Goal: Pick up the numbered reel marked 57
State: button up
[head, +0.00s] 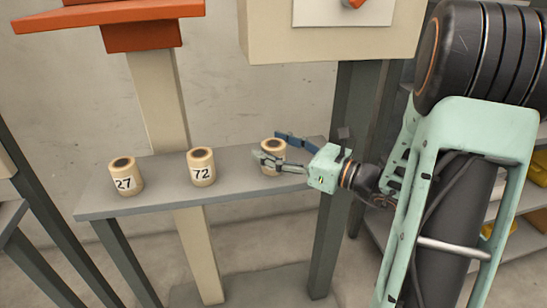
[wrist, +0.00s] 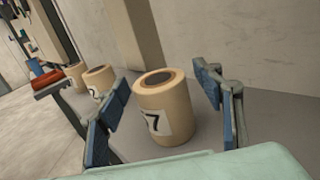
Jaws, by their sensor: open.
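Three cream reels with dark hollow tops stand upright in a row on a narrow grey shelf (head: 235,190). In the head view, the left reel (head: 125,178) is marked 27 and the middle reel (head: 201,168) is marked 72. The right reel (head: 272,150) stands between the fingers of my gripper (head: 283,150), which hide its label. In the wrist view, this reel (wrist: 164,108) shows a label with a clear 7; the digit before it is mostly hidden. My gripper (wrist: 163,104) is open, with a blue-padded finger on each side of the reel and a gap on the right.
Behind the shelf, a beige post (head: 157,100) carries an orange tray (head: 110,14). A dark post (head: 338,180) stands close to my gripper on the right. A beige box (head: 330,45) hangs above the right reel. Shelf space between the reels is clear.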

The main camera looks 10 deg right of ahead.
jog(key=c, duration=1.3)
jog(key=shift+r, duration=0.1)
